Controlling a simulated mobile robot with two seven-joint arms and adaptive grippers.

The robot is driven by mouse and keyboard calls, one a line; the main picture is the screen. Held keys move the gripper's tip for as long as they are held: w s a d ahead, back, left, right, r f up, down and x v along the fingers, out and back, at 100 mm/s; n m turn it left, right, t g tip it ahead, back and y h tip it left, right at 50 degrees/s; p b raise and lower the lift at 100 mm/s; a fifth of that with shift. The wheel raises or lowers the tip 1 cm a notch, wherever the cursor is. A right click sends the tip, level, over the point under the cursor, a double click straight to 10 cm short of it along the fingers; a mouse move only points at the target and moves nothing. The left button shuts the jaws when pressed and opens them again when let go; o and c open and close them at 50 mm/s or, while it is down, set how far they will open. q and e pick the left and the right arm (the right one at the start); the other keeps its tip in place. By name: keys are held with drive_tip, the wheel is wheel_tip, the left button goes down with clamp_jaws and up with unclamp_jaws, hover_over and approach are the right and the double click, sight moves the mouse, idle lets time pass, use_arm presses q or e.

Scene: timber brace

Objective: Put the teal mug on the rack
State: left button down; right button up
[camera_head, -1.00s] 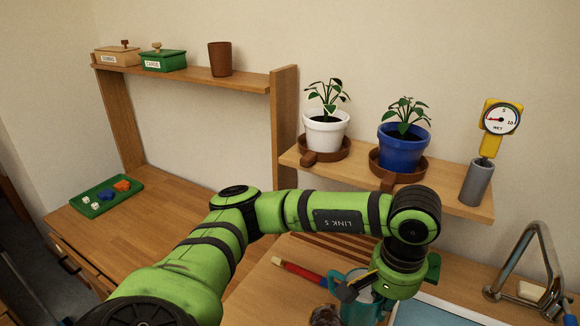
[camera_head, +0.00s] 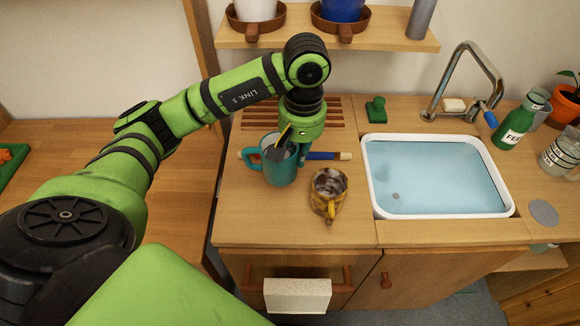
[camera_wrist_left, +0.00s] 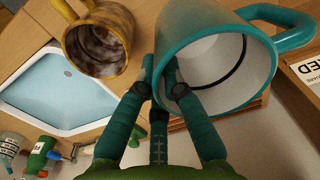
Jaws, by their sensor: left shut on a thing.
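The teal mug (camera_head: 282,170) is upright on or just above the wooden counter, with its handle to the left. My left gripper (camera_head: 286,148) is shut on its rim. In the wrist view the teal mug (camera_wrist_left: 225,60) shows its pale, empty inside, and the fingers of my left gripper (camera_wrist_left: 160,85) pinch its wall, one inside and one outside. The slatted wooden rack (camera_head: 258,118) lies on the counter behind the mug, partly hidden by my arm. Whether the mug touches the counter is not clear. My right gripper is not in view.
A yellow mug with dark dirty contents (camera_head: 328,190) stands close to the teal mug's right. The sink (camera_head: 437,178) is to the right, with a faucet (camera_head: 470,80). A shelf with pots (camera_head: 390,38) overhangs the rack.

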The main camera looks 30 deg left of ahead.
use_arm(q)
wheel_tip(320, 180, down, 7)
drive_tip(key=shift+d+f+p, duration=0.1)
drive_tip(key=shift+d+p, duration=0.05)
drive_tip(key=shift+p, duration=0.55)
drive_tip(key=shift+w+f, duration=0.1)
drive_tip(key=shift+f, duration=0.25)
drive_tip(key=shift+f+b, duration=0.25)
drive_tip(key=shift+b, duration=0.05)
drive_tip(key=c, duration=1.4)
unclamp_jaws()
drive_tip(key=shift+r, duration=0.1)
